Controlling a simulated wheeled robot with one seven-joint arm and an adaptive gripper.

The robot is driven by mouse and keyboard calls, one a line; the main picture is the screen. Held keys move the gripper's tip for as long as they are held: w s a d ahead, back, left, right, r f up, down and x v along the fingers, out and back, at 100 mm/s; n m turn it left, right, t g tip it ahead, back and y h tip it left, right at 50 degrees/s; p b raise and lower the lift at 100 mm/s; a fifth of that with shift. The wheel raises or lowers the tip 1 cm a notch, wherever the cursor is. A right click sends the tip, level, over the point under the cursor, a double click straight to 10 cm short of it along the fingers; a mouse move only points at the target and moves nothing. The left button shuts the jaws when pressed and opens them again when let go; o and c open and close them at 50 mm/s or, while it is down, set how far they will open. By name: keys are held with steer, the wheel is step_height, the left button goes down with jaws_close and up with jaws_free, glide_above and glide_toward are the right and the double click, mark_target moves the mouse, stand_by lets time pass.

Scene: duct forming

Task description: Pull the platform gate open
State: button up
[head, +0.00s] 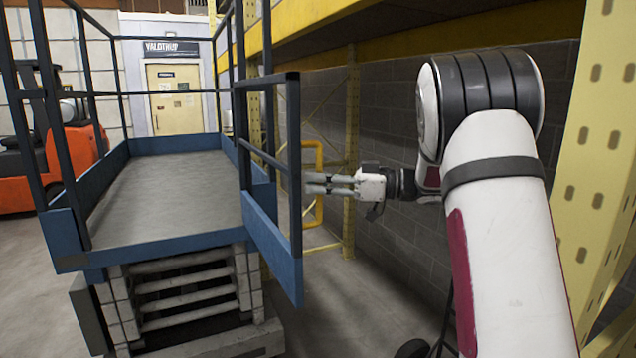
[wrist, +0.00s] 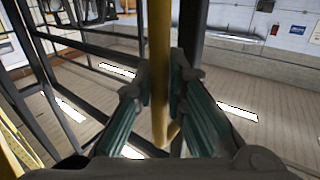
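The platform gate (head: 272,246) is a blue panel with dark rails at the right front of the raised platform (head: 166,197). It stands at an angle to the platform's side rail. A yellow U-shaped handle (head: 319,209) sticks out from its right post. The handle's upright bar also shows in the wrist view (wrist: 159,45). My gripper (head: 322,183) reaches in from the right at about mid-height of the handle. In the wrist view its fingers (wrist: 160,85) lie close on both sides of the bar. The exact contact is partly hidden.
A yellow rack post (head: 350,150) and a grey block wall (head: 400,255) stand behind my arm. Another yellow post (head: 600,150) is close at the right. An orange forklift (head: 90,140) is at the left. Bare floor (head: 340,315) lies in front of the gate.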

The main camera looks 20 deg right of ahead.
steer(key=o, duration=0.4)
steer(key=v, duration=1.2)
